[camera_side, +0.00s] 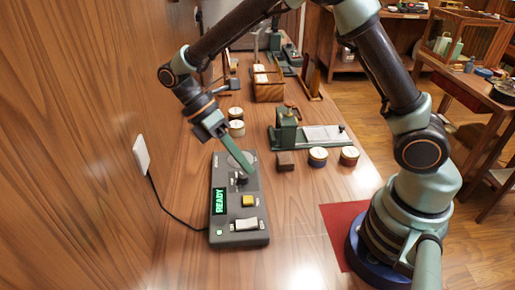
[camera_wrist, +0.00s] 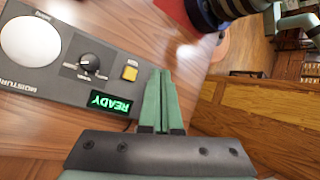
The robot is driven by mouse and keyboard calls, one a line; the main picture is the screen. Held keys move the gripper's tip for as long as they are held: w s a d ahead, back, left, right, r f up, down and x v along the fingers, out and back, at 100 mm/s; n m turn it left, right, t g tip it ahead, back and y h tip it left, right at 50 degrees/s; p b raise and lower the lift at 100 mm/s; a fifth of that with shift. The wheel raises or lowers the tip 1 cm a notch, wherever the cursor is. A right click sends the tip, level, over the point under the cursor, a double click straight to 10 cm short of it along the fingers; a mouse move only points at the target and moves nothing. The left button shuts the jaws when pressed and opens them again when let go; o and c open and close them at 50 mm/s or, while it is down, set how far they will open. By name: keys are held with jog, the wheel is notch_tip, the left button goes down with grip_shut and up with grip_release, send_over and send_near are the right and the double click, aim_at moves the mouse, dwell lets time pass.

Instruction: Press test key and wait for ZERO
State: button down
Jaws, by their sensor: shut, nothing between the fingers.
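The grey moisture meter (camera_side: 226,235) lies on the wooden table, and its body also shows in the wrist view (camera_wrist: 55,90). Its green display (camera_side: 219,201) reads READY, also in the wrist view (camera_wrist: 110,103). A yellow key (camera_side: 249,201) is on its face, seen in the wrist view (camera_wrist: 130,72) close to the left of my fingertips. Which key is the test key I cannot read.
A black cable runs from the meter to a white wall plate (camera_side: 141,154). A green press (camera_side: 287,128), a dark block (camera_side: 285,161) and round tins (camera_side: 318,156) stand to the right. A wooden box (camera_side: 269,92) is behind. A red mat (camera_side: 335,222) lies near my base.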

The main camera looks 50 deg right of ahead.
aim_at(245, 198)
jog(key=shift+f, duration=3.7)
jog(key=shift+f, duration=0.15)
jog(key=shift+d+f, duration=0.1)
jog(key=shift+f, duration=0.2)
jog(key=shift+f, duration=0.45)
jog(key=shift+r, duration=0.95)
jog(key=shift+r, duration=0.1)
jog(key=shift+r, duration=2.4)
